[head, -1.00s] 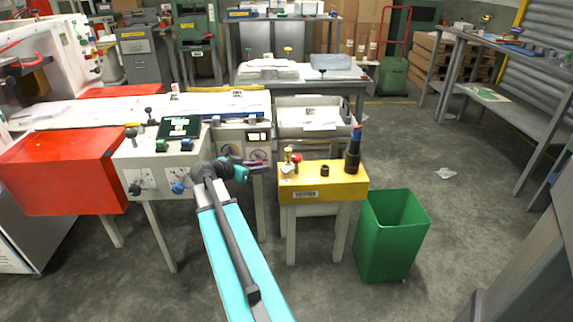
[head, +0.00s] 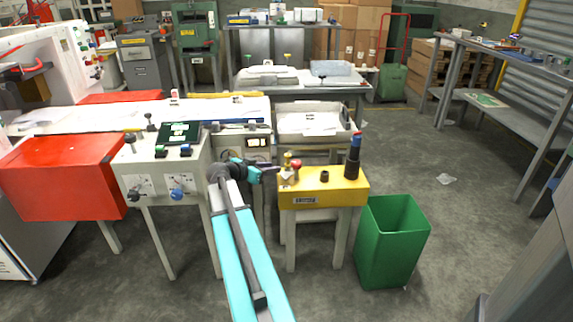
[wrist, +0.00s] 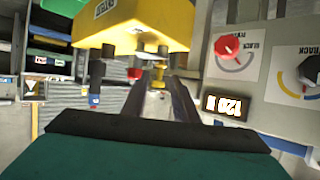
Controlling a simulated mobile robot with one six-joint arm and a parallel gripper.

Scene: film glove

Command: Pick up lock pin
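The yellow-topped stand (head: 318,190) carries a small upright brass-coloured pin (head: 287,160), a red knob (head: 297,164), a short dark ring (head: 325,176) and a tall dark cylinder with a blue top (head: 353,157). I cannot tell for certain which is the lock pin; the brass piece looks most like one. My gripper (head: 270,169) is just left of the brass pin, at about its height. In the wrist view, upside down, my gripper's dark fingers (wrist: 167,88) are apart, with the brass pin (wrist: 162,75) showing beyond or between their tips. I see no contact.
A grey control panel (head: 165,170) with knobs stands left of my gripper. A green bin (head: 393,240) stands right of the yellow stand. A white tray (head: 312,122) lies behind the stand. Open floor lies to the right.

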